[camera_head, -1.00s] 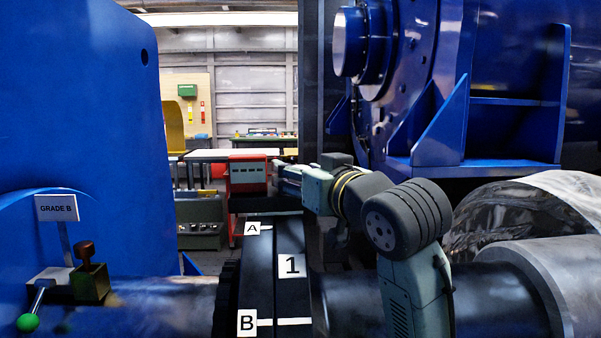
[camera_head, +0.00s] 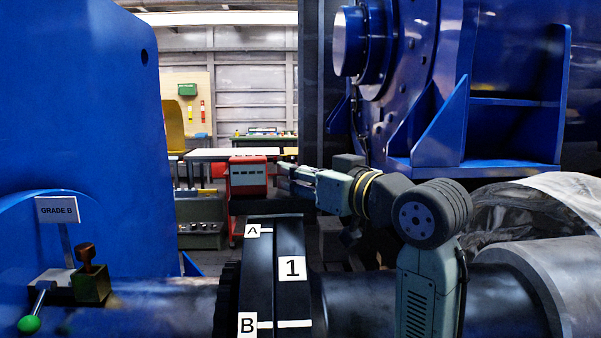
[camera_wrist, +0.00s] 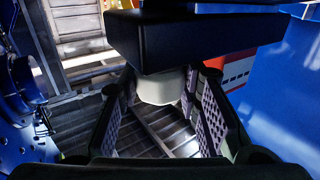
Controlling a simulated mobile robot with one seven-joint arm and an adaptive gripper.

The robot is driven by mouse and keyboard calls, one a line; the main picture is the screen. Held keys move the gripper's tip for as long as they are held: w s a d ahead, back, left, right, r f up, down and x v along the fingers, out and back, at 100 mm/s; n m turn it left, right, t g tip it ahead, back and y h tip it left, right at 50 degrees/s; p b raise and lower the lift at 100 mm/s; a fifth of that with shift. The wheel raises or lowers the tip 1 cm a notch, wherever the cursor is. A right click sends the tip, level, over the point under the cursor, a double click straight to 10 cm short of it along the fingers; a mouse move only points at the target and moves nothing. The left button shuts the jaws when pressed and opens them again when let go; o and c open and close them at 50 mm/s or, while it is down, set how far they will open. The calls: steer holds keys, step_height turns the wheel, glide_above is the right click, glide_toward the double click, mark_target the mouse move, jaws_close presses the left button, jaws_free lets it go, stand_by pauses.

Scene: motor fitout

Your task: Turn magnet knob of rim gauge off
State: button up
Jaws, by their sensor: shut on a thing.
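My gripper (camera_wrist: 162,98) is in the wrist view, with a patterned finger on each side of a pale, rounded knob (camera_wrist: 162,88). It is shut on this knob. The knob sticks out from under a black block (camera_wrist: 190,38), which hides its far end. I take the block to be part of the rim gauge, but no label shows. In the head view my gripper (camera_head: 287,178) is above the far end of the dark coupling (camera_head: 258,275) marked A, B and 1. The knob cannot be made out there.
A red cabinet (camera_head: 248,170) stands behind the gripper. A big blue housing (camera_head: 90,130) fills the left, and a blue machine (camera_head: 430,80) the right. A brass-coloured block with a brown knob (camera_head: 87,253) and a green-balled lever (camera_head: 30,323) sit at lower left.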

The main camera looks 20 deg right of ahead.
steer(key=n+g+y, duration=0.2)
steer(key=n+y, duration=0.1)
steer(key=y, duration=0.1)
steer(key=o, duration=1.2)
steer(key=shift+c, duration=0.2)
steer(key=shift+s, duration=0.1)
steer(key=v, duration=1.2)
